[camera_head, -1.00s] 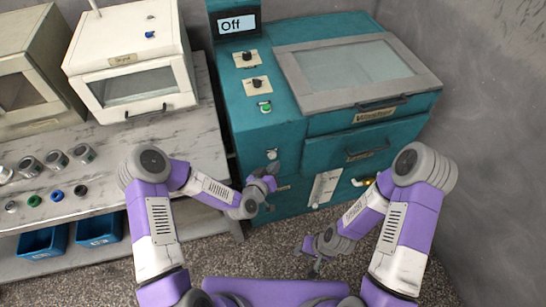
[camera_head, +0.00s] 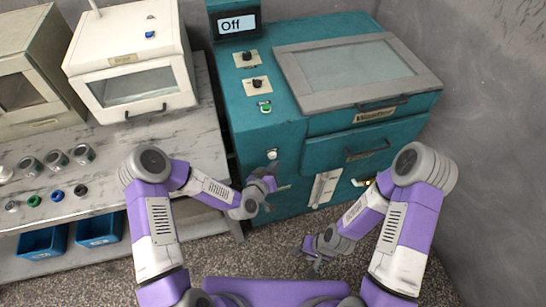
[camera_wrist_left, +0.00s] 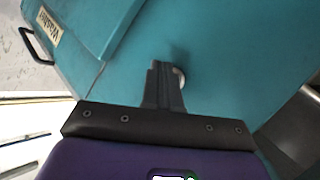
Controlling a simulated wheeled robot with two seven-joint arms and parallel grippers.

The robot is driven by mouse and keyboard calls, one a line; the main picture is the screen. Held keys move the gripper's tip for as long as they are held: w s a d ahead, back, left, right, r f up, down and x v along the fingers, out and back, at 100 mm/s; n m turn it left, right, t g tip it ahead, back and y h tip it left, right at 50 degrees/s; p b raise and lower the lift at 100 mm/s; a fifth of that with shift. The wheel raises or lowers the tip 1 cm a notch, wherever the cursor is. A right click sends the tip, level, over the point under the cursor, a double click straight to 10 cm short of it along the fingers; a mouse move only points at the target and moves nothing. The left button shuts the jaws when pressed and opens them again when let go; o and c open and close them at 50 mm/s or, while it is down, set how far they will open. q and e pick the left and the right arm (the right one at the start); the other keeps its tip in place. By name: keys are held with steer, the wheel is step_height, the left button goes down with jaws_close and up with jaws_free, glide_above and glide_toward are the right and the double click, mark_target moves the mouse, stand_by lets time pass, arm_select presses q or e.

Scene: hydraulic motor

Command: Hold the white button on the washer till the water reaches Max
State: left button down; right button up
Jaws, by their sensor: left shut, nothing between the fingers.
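The teal washer (camera_head: 258,135) stands at the centre, with a grey-framed lid on top. Its white button (camera_head: 272,154) is on the front face, at the left. My left gripper (camera_head: 272,174) is shut and empty just below the button in the head view. In the left wrist view, the shut fingers (camera_wrist_left: 165,80) partly cover the round pale button (camera_wrist_left: 180,76); I cannot tell whether they touch it. A white level gauge (camera_head: 325,188) is low on the washer front; its marks are too small to read. My right gripper (camera_head: 309,250) hangs low, apart from the washer; its jaws are unclear.
A marble counter (camera_head: 170,135) with a white box-like appliance (camera_head: 130,60) is at the left. A grey wall closes the right side.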

arm_select(q)
steer(key=shift+w, duration=0.1)
steer(key=shift+w+a, duration=0.15)
steer(key=shift+w, duration=0.2)
steer(key=shift+w+a+b, duration=0.15)
steer(key=shift+w+b, duration=0.25)
steer(key=shift+b, duration=0.05)
stand_by(7.1)
